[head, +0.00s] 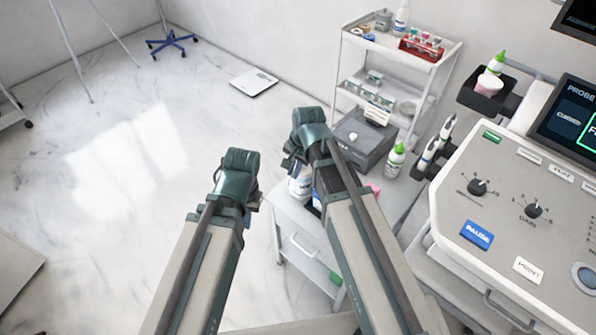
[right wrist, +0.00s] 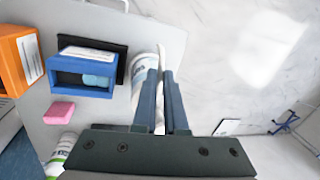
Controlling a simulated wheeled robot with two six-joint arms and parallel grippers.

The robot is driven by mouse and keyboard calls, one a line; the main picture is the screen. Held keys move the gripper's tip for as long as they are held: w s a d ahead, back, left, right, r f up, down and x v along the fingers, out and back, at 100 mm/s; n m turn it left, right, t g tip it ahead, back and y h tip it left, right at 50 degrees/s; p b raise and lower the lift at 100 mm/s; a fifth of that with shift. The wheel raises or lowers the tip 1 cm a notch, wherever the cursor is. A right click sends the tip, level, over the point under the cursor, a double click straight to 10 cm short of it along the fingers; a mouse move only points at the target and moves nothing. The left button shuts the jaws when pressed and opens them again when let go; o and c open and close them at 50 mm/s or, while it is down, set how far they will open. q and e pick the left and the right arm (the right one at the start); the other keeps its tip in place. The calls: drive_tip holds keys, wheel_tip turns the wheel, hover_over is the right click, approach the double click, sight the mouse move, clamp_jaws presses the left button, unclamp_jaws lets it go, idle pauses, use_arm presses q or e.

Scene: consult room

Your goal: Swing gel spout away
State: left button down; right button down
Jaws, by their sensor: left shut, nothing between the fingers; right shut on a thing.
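A white bottle with blue marking stands on the small grey cart, partly behind my right arm in the head view (head: 301,184). It also shows in the right wrist view (right wrist: 142,68), beside the left finger. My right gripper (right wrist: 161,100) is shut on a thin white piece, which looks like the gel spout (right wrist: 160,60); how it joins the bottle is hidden. In the head view my right gripper (head: 293,163) is above the bottle, mostly hidden by its own wrist. My left gripper (head: 252,195) is shut and empty, over the floor left of the cart; its fingertips are hardly visible.
The cart (head: 292,240) also holds a blue box (right wrist: 85,80), a pink block (right wrist: 60,112), an orange box (right wrist: 18,60) and a green-capped bottle (head: 395,162). The ultrasound console (head: 510,195) stands at right, a shelf trolley (head: 425,75) behind.

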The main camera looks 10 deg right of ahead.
drive_tip(key=shift+w+a+m, duration=0.35)
drive_tip(key=shift+m, duration=0.65)
drive_tip(key=c, duration=1)
unclamp_jaws()
drive_tip(key=shift+o, duration=0.2)
drive_tip(key=shift+r, duration=0.1)
wheel_tip(320, 180, up, 13)
drive_tip(key=s+d+p, duration=0.1)
drive_tip(key=s+p, duration=0.1)
drive_tip(key=p, duration=1.1)
drive_tip(key=shift+d+r+p, duration=0.2)
drive_tip(key=shift+d+p, duration=0.1)
drive_tip(key=shift+s, duration=0.15)
